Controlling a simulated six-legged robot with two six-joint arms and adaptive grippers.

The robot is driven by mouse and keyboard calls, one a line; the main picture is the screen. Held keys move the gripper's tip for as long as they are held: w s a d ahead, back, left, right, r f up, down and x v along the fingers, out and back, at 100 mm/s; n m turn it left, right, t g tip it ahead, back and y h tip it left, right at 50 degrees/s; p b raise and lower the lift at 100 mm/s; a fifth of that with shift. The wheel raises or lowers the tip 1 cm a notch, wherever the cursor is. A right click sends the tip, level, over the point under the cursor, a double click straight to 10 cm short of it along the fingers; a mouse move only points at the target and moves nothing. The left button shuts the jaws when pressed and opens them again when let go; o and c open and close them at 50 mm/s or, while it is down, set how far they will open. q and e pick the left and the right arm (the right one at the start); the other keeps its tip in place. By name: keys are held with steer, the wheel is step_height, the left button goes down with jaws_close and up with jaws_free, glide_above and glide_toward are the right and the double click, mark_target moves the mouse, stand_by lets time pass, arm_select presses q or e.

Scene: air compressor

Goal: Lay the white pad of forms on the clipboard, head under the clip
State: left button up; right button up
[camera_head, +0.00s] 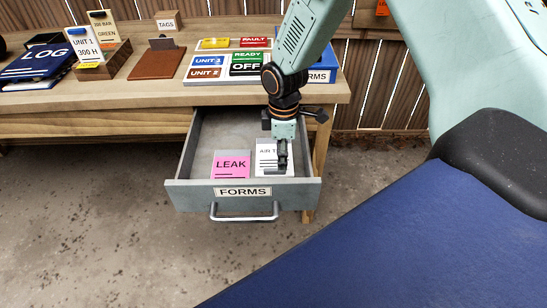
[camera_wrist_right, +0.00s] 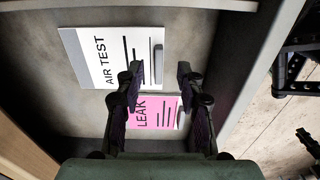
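The white pad of forms, marked AIR TEST (camera_head: 266,158), lies in the right part of the open drawer; it also shows in the wrist view (camera_wrist_right: 98,58). The clipboard (camera_head: 155,66) is a brown board on the bench top, with a dark clip (camera_head: 162,43) at its far end. My right gripper (camera_head: 283,160) reaches down into the drawer over the white pad's right side and hides part of it. In the wrist view its two fingers (camera_wrist_right: 158,78) are apart with nothing gripped between them. My left gripper is not in view.
A pink LEAK pad (camera_head: 231,165) lies beside the white pad. The grey drawer's front (camera_head: 190,196) and side walls surround both. On the bench are a blue LOG binder (camera_head: 40,62), a tag holder (camera_head: 104,66) and a board of coloured signs (camera_head: 215,79) near the clipboard.

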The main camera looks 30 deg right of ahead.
steer(key=f, duration=0.1)
steer(key=f+b, duration=0.1)
steer(key=f, duration=0.3)
steer(key=shift+s+d, duration=0.1)
steer(key=shift+d, duration=0.2)
steer(key=shift+r, duration=0.1)
steer(key=shift+a, duration=0.1)
steer(key=shift+c, duration=0.2)
jaws_close()
